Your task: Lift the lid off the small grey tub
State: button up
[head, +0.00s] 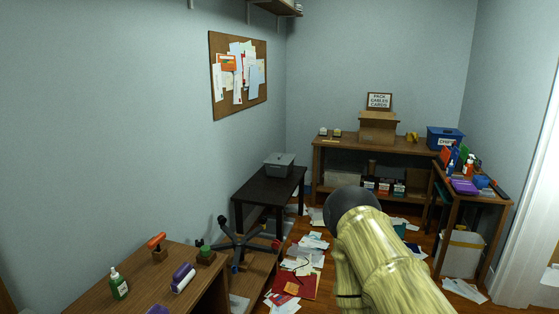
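A small grey tub (278,167) stands on the dark side table (256,189) against the left wall, in the middle of the head view. A grey lid (280,158) appears to sit on top of it. The tub is small in the picture, so I cannot tell how the lid fits. My arm rises in the lower right foreground, apart from the tub in the picture. My gripper does not show.
A wooden desk (205,290) with a green-labelled bottle (118,284) is at front left. An upturned chair base (243,246) lies before the dark table. Papers (308,255) litter the floor. A bench (345,145) stands at the back, a cluttered table (480,199) at right.

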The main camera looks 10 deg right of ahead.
aim_at(275, 158)
jog(key=z, duration=0.65)
jog(key=i, duration=1.65)
jog(key=z, duration=0.65)
jog(key=i, duration=3.4)
jog(key=u, duration=1.25)
jog(key=i, duration=1.1)
jog(key=u, duration=1.05)
